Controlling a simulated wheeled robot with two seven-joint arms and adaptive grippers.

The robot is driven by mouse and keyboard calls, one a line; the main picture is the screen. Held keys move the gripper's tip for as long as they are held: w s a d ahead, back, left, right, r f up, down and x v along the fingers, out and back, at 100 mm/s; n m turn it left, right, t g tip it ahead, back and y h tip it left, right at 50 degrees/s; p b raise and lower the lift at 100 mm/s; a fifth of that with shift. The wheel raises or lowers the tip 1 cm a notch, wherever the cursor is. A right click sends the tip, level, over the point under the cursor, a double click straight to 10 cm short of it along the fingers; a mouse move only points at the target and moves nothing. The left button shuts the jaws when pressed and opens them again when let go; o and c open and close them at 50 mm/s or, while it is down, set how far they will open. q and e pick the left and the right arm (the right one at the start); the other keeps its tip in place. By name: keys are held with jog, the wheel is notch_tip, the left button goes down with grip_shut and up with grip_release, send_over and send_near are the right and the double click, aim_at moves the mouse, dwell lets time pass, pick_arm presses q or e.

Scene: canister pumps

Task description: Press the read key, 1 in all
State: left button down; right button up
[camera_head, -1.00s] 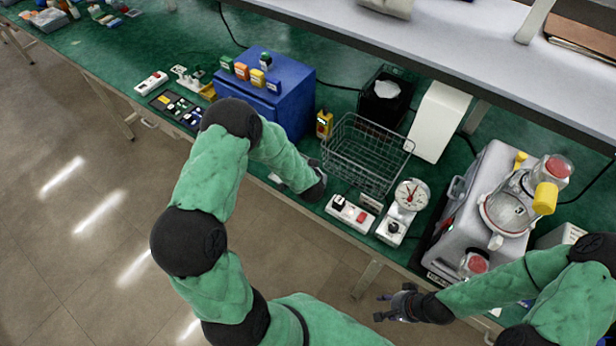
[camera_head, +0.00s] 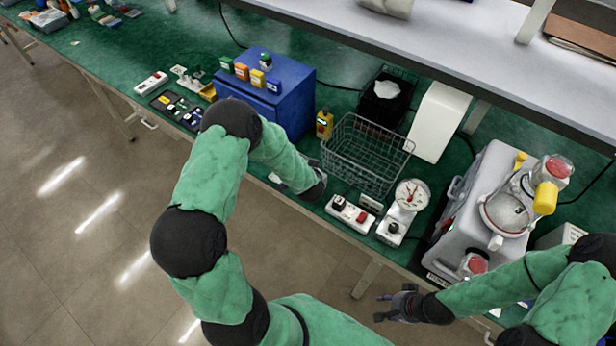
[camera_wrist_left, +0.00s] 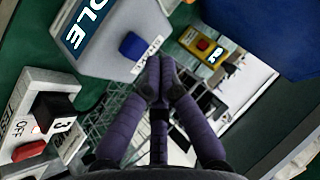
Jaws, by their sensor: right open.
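In the left wrist view, a pale grey box carries a blue key (camera_wrist_left: 133,46) with a partly covered label beside it, too unclear to read with certainty. The box's display (camera_wrist_left: 88,27) shows large letters, partly cut off. My left gripper (camera_wrist_left: 163,82) has its purple fingers together and empty, with the tips in front of the box near the blue key; I cannot tell whether they touch. In the head view my left forearm hides this gripper and most of the box. My right gripper (camera_head: 381,307) is open and empty, beyond the bench's front edge.
A white switch box (camera_head: 350,214) with a black switch and red button stands right of my left wrist. Behind are a wire basket (camera_head: 366,153), yellow button box (camera_head: 324,124) and blue cabinet (camera_head: 284,97). A dial gauge (camera_head: 411,195) and grey pump unit stand further right.

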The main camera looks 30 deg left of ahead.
pick_arm(q)
jog(key=shift+f, duration=0.15)
jog(key=shift+f, duration=0.3)
jog(key=shift+f+b, duration=0.4)
jog(key=shift+f, duration=0.05)
dwell(0.8)
jog(key=shift+r, duration=0.1)
jog(key=shift+r+p, duration=0.8)
jog(key=shift+p, duration=0.15)
notch_tip(320, 180, up, 5)
jog(key=p, duration=0.4)
jog(key=shift+p, duration=0.35)
